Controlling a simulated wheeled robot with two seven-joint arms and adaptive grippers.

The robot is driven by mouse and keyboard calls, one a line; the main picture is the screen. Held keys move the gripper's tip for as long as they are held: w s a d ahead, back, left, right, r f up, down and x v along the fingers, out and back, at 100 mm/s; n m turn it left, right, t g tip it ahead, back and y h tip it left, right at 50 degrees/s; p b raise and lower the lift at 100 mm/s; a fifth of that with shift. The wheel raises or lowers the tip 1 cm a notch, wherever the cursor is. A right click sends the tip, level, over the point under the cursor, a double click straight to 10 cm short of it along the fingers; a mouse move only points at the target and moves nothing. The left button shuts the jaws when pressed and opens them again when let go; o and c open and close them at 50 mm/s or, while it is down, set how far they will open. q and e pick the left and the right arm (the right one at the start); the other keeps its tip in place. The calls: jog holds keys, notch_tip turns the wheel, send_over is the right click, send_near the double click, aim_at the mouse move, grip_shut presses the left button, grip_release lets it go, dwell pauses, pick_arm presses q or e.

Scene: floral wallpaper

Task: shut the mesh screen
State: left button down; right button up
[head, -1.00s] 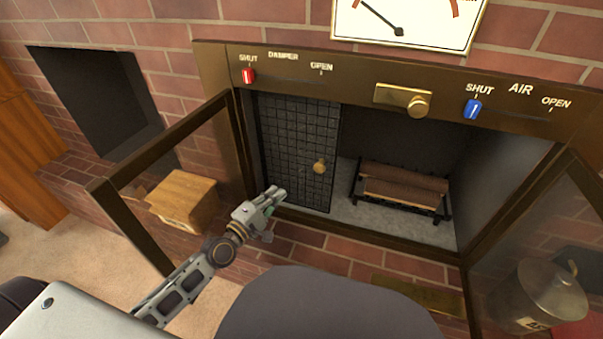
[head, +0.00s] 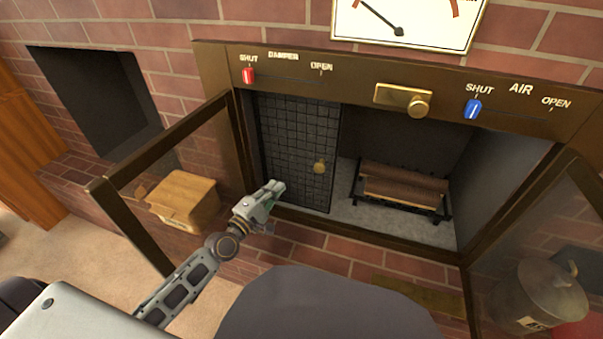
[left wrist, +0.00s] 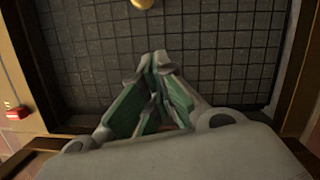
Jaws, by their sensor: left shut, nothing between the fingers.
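The mesh screen (head: 298,150) is a dark grid panel covering the left part of the firebox opening, with a round brass knob (head: 319,167) near its right edge. The right part of the opening is uncovered. My left gripper (head: 277,187) is shut and empty, in front of the screen's lower left part, left of and below the knob. In the left wrist view the shut fingers (left wrist: 157,58) point at the mesh (left wrist: 205,50), and the knob (left wrist: 143,3) shows at the top edge. Whether the fingertips touch the mesh I cannot tell. My right gripper is not in view.
A glass door (head: 110,186) stands open at the left, another (head: 540,240) at the right. Logs (head: 403,188) lie on a grate inside. Red and blue sliders are above.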

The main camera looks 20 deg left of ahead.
pick_arm(q)
send_near(312, 162)
jog(key=shift+w+a+f+b, duration=0.2)
jog(key=shift+w+a, duration=0.5)
jog(key=shift+w, duration=0.35)
jog(key=shift+w+a+f+b, duration=0.1)
jog(key=shift+w+a+b, duration=0.05)
jog(key=shift+w+a, duration=0.75)
jog(key=shift+d+r, duration=0.2)
jog(key=shift+d, duration=0.8)
jog(key=shift+d+r, duration=0.2)
jog(key=shift+d, duration=0.8)
jog(key=shift+d, duration=0.15)
